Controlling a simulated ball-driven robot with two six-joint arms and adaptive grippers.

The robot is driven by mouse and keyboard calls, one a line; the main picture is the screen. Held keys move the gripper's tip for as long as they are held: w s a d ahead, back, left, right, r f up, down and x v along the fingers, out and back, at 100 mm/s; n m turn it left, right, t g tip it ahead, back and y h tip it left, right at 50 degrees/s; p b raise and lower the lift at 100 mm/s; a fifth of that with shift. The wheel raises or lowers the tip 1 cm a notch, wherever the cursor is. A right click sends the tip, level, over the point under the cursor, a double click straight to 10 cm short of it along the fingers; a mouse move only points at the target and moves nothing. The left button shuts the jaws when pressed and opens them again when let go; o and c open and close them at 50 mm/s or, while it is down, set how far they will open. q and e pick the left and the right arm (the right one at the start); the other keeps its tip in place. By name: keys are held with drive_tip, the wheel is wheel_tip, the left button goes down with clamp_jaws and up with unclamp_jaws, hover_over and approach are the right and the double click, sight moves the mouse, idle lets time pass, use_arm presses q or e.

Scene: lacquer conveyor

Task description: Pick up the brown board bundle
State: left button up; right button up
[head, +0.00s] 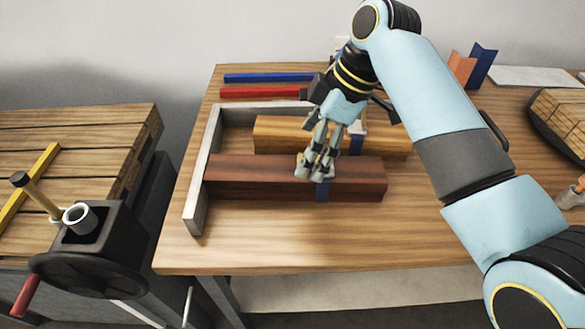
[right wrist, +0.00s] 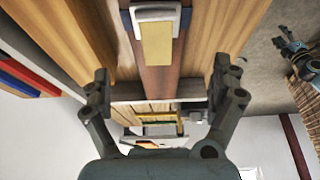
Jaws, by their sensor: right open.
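The brown board bundle (head: 250,172) lies lengthwise on the wooden table in the head view. A blue band (head: 323,190) wraps it right of its middle, and a pale metal handle with a yellowish face (right wrist: 156,42) sits at the band. My right gripper (head: 318,172) points down over the bundle at the handle and hides part of it. In the right wrist view its two fingers (right wrist: 160,92) stand wide apart, with the brown bundle (right wrist: 158,82) running between them in the picture. I cannot tell whether they touch it.
A lighter board bundle (head: 283,133) lies just behind the brown one. A grey angled stop (head: 199,180) borders them at the left and back. Blue (head: 268,77) and red (head: 262,92) bars lie behind. The table's front (head: 300,240) is clear.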

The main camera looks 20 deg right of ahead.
drive_tip(key=x, duration=0.2)
drive_tip(key=shift+s+a+f, duration=0.15)
drive_tip(key=shift+s+f, duration=0.1)
drive_tip(key=shift+f, duration=0.1)
drive_tip(key=shift+w+a+f, duration=0.1)
drive_tip(key=shift+a+f, duration=0.05)
drive_tip(key=shift+f, duration=0.2)
drive_tip(key=shift+w+f, duration=0.15)
drive_tip(key=shift+f, duration=0.2)
drive_tip(key=x, duration=0.3)
drive_tip(key=shift+w+d+f, duration=0.15)
drive_tip(key=shift+d+f, duration=0.15)
drive_tip(key=shift+f, duration=0.1)
drive_tip(key=shift+w+a+f+b, duration=0.1)
drive_tip(key=shift+a+f+b, duration=0.15)
drive_tip(key=shift+f, duration=0.25)
drive_tip(key=c, duration=1.6)
use_arm(q)
drive_tip(key=shift+s+f, duration=0.35)
drive_tip(key=shift+s, duration=0.15)
use_arm(e)
drive_tip(key=shift+r, duration=0.1)
drive_tip(key=shift+c, duration=0.6)
drive_tip(key=shift+d, duration=0.1)
